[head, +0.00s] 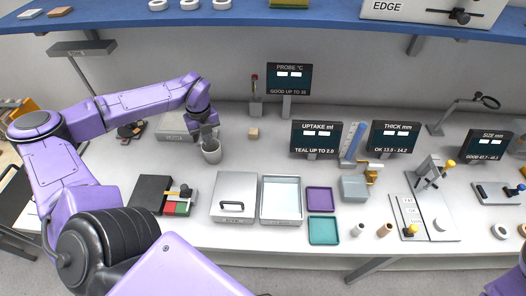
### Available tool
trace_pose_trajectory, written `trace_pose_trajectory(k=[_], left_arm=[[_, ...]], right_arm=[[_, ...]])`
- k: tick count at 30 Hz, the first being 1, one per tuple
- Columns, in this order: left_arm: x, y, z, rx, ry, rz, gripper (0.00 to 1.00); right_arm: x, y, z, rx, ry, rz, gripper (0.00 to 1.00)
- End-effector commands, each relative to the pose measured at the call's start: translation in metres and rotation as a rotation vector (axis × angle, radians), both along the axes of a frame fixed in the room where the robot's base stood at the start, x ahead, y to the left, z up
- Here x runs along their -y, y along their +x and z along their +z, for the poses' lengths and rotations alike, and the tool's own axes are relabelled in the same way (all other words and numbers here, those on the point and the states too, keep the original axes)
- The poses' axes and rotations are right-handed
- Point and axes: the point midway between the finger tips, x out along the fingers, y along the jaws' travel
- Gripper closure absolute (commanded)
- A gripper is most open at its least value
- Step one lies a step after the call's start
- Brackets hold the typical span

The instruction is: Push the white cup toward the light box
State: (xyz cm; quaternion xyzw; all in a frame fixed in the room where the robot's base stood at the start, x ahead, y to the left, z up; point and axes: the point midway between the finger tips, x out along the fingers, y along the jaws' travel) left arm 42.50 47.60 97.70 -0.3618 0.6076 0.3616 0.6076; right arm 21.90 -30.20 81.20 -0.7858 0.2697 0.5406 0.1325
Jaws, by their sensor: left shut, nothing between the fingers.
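The white cup (212,155) stands upright on the bench, left of the middle. My left gripper (209,139) points down at the cup's rim, with its fingertips shut and empty. The fingers overlap the rim in the picture; I cannot tell whether they touch it or reach inside. My right gripper is out of view; only a bit of purple arm shows at the lower right corner.
A grey box (174,126) sits left of the cup and a small tan block (253,134) to its right. A lidded metal case (236,196) lies between the cup and the glassy frame. Purple (319,200) and teal (324,231) trays lie further right. Bench just right of the cup is clear.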

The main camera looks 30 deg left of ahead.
Motion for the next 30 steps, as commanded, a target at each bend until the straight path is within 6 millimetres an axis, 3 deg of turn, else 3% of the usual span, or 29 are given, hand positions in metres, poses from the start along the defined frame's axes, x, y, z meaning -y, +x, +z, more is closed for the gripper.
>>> trace_pose_trajectory(k=[9, 16, 22, 30], left_arm=[[0.0, 0.0, 0.003, 0.0, 0.0, 0.0, 1.0], [0.0, 0.0, 0.037, 0.002, 0.0, -0.001, 1.0], [0.0, 0.0, 0.051, 0.002, 0.0, 0.0, 1.0], [0.0, 0.0, 0.052, 0.0, 0.0, 0.0, 1.0]], right_arm=[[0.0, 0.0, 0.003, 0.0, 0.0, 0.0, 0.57], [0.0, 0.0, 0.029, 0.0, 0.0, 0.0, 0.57], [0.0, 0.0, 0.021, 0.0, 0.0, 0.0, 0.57], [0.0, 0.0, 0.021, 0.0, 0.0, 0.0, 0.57]])
